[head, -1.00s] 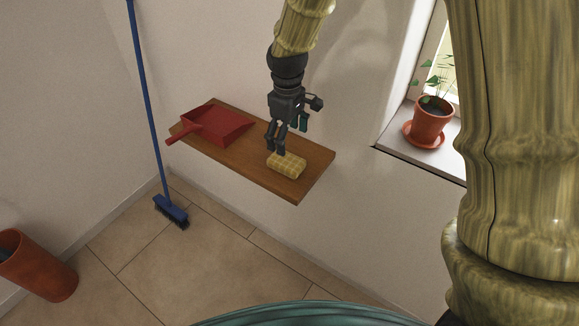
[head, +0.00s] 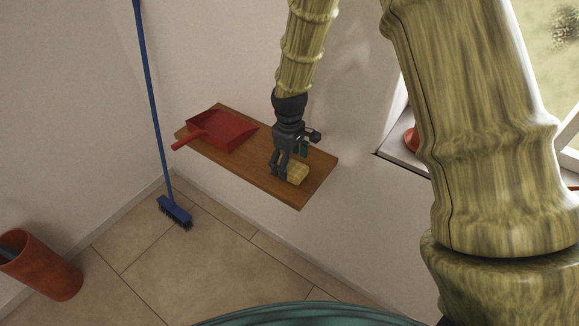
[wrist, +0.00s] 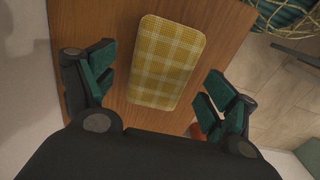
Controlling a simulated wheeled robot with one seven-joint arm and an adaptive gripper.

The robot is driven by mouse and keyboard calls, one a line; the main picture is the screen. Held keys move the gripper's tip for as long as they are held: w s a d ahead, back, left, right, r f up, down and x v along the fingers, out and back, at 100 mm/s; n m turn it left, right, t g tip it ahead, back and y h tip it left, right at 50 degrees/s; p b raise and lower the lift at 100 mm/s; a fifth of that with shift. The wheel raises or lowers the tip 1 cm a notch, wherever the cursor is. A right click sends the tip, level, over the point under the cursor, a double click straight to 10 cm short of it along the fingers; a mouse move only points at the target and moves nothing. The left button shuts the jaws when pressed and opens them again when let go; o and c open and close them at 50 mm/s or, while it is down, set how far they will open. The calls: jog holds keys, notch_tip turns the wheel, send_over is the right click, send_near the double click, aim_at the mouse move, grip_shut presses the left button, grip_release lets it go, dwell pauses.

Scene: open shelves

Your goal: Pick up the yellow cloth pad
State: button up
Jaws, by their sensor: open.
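The yellow cloth pad (head: 298,173) is a plaid block lying on a wooden shelf (head: 262,184), toward its right end. In the wrist view the pad (wrist: 166,62) lies between and ahead of the two finger pairs, with wood showing on both sides of it. My gripper (head: 282,172) is low over the shelf, pointing down, and covers the pad's left part in the head view. In the wrist view my gripper (wrist: 155,95) is open, its green-padded fingers apart on either side. I see no finger touching the pad there.
A red dustpan (head: 222,130) lies on the shelf's left part. A blue broom (head: 173,211) leans at the wall corner. A terracotta bin (head: 42,266) stands on the floor at the left. A window sill (head: 400,155) juts at the right. The shelf's right end is bare.

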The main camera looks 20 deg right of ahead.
jog(key=shift+f, duration=0.95)
jog(key=shift+s, duration=0.1)
jog(key=c, duration=1.1)
jog(key=shift+r, duration=0.15)
notch_tip(320, 180, up, 28)
jog(key=b, duration=0.4)
jog(key=shift+b, duration=0.3)
